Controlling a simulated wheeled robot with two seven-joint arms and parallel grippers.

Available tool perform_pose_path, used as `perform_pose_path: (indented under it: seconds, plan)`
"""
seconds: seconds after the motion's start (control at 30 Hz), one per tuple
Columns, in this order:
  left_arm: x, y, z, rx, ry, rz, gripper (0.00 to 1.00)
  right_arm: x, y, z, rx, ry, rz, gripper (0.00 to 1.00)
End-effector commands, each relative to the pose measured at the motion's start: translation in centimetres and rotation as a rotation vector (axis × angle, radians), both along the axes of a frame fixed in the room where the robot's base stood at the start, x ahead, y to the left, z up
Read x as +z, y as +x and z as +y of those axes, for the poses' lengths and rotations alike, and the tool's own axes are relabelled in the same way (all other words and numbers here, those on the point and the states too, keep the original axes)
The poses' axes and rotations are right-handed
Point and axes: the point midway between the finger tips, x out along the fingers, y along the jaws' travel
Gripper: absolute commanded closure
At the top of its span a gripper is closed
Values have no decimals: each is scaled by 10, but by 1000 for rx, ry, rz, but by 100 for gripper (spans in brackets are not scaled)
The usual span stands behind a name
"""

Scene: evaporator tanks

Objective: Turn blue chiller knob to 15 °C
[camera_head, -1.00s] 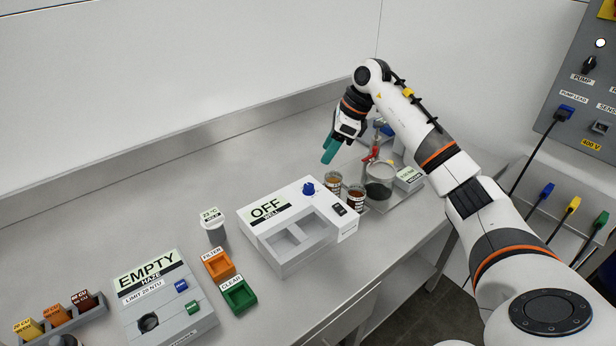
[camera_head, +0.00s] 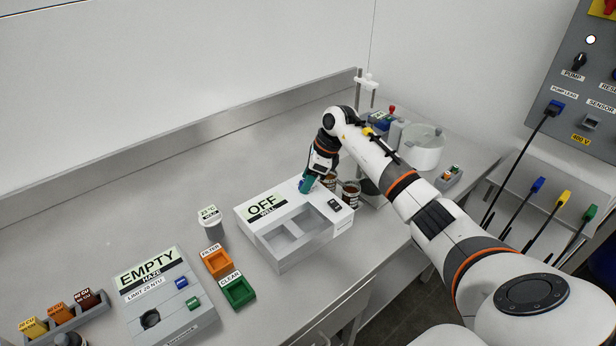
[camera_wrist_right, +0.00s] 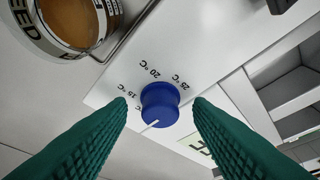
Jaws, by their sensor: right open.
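The blue chiller knob (camera_wrist_right: 160,104) stands on the white chiller (camera_head: 290,252), whose display reads OFF. In the right wrist view, 15, 20 and 25 °C marks curve around the knob's upper side. The knob's white pointer line is on its lower side, away from these marks. My right gripper (camera_wrist_right: 160,110) is open, with a green finger on each side of the knob and gaps visible. In the head view my right gripper (camera_head: 306,184) is over the chiller's back edge and largely hides the knob. My left gripper is not in view.
Jars (camera_head: 350,193) with brown contents stand close behind and right of the chiller. A grey haze meter (camera_head: 165,300) reading EMPTY, orange (camera_head: 216,263) and green (camera_head: 239,292) trays and a capped container (camera_head: 210,225) are to the left. The back left bench is clear.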

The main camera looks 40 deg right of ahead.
Motion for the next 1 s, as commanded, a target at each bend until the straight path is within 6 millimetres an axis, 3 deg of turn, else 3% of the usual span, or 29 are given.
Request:
perform_pose_path:
  seconds: [0.13, 0.4, 0.73, 1.0]
  plan:
    - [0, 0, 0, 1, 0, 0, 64, 0, 0, 0, 0, 0, 0, 53]
    - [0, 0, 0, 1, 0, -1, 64, 0, 0, 0, 0, 1, -1, 98]
    - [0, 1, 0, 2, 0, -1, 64, 1, 0, 0, -45, 0, -2, 98]
    - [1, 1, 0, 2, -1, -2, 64, 1, -2, 1, -216, -3, -2, 98]
